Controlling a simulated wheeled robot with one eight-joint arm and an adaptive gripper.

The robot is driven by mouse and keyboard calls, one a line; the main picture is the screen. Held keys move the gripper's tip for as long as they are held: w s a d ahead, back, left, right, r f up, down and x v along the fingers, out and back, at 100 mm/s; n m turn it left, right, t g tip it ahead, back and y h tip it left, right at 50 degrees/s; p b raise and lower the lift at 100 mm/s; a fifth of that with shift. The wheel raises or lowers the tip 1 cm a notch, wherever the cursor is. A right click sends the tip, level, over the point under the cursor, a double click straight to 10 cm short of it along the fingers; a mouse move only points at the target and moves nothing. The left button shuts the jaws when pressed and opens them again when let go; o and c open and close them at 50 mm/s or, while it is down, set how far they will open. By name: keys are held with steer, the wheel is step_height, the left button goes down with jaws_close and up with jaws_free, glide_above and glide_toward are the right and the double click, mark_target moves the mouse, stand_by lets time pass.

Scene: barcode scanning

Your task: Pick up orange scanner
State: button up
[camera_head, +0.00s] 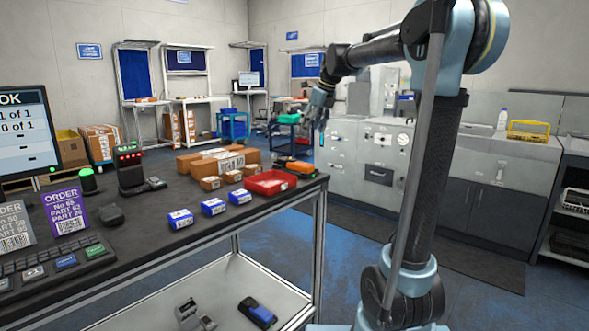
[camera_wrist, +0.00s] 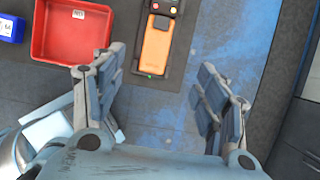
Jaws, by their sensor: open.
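The orange scanner (camera_head: 294,164) lies at the right end of the dark worktable (camera_head: 133,233), beside the red tray. In the wrist view the orange scanner (camera_wrist: 157,45) is at the top centre, orange and black, set in a dark holder or base, with its top end cut off by the frame. My gripper (camera_head: 322,112) hangs in the air to the right of and above the table end. In the wrist view my gripper (camera_wrist: 161,98) is open and empty, its fingers wide apart. The scanner lies ahead of the fingertips, apart from them.
A red tray (camera_head: 270,183) stands just left of the scanner; it also shows in the wrist view (camera_wrist: 72,31). Several small blue boxes (camera_head: 214,206) and brown boxes (camera_head: 210,183) lie further left. A handheld device stands in a dark stand (camera_head: 132,171). Floor is free right of the table.

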glide_above(300, 163)
steer(key=s+d, duration=0.1)
steer(key=d, duration=0.1)
steer(key=f, duration=0.9)
steer(key=shift+a+f, duration=0.15)
steer(key=shift+a, duration=0.05)
steer(key=shift+s+x, duration=0.15)
steer(key=shift+x, duration=1.2)
steer(key=shift+s+x, duration=0.2)
steer(key=shift+x, duration=1.1)
steer(key=shift+d+f, duration=0.15)
steer(key=c, duration=1.3)
